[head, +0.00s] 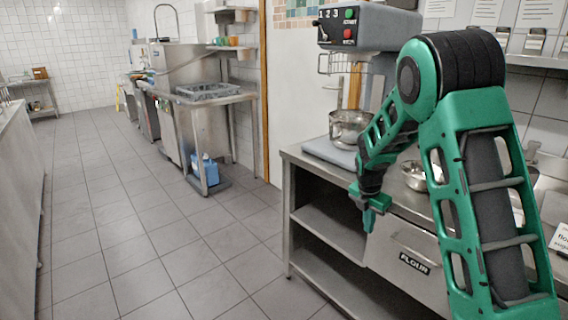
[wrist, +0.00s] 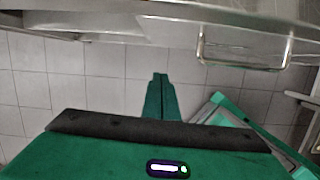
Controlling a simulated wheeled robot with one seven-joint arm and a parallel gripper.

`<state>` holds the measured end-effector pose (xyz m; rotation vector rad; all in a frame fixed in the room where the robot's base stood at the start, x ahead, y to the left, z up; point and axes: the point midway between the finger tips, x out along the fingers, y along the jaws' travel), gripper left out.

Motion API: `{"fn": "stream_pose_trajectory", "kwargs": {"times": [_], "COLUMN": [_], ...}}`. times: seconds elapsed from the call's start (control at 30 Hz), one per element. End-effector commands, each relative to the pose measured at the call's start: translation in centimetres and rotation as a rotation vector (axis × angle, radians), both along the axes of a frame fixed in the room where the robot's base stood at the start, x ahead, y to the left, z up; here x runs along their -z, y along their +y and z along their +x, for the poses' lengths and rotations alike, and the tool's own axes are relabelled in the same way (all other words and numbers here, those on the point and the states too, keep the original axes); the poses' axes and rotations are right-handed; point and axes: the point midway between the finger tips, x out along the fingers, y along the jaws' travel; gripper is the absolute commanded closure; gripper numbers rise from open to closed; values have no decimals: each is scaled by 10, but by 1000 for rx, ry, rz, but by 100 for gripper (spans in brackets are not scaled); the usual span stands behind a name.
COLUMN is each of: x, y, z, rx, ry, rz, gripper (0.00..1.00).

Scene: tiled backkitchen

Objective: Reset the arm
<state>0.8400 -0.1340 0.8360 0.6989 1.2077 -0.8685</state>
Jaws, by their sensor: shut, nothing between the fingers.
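My green arm rises at the right of the head view and bends down to my gripper (head: 369,217). The gripper hangs beside the front edge of the steel counter (head: 295,153), to the left of the drawer marked FLOUR (head: 405,262). In the wrist view my gripper (wrist: 160,78) shows its two green fingers together, with nothing between them. Beyond the fingertips are the tiled floor and the steel counter front. A metal drawer handle (wrist: 243,66) is to the right of the fingertips.
A mixer (head: 362,28) with a steel bowl (head: 350,127) stands on the counter behind my arm. Another bowl (head: 414,176) is partly hidden. Open shelves (head: 328,226) are below. A steel dish table (head: 215,97) stands further back. The tiled floor (head: 130,220) at left is clear.

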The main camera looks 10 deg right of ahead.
Motion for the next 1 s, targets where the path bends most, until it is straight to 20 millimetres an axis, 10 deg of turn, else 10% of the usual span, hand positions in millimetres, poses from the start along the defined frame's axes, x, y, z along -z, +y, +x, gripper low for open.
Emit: {"fn": "stream_pose_trajectory", "kwargs": {"times": [0.5,1.0], "x": [-107,-142], "y": [-59,-53], "z": [-174,-368], "rx": [1137,2287], "ry": [-110,-183], "rz": [173,239], "gripper": [100,100]}}
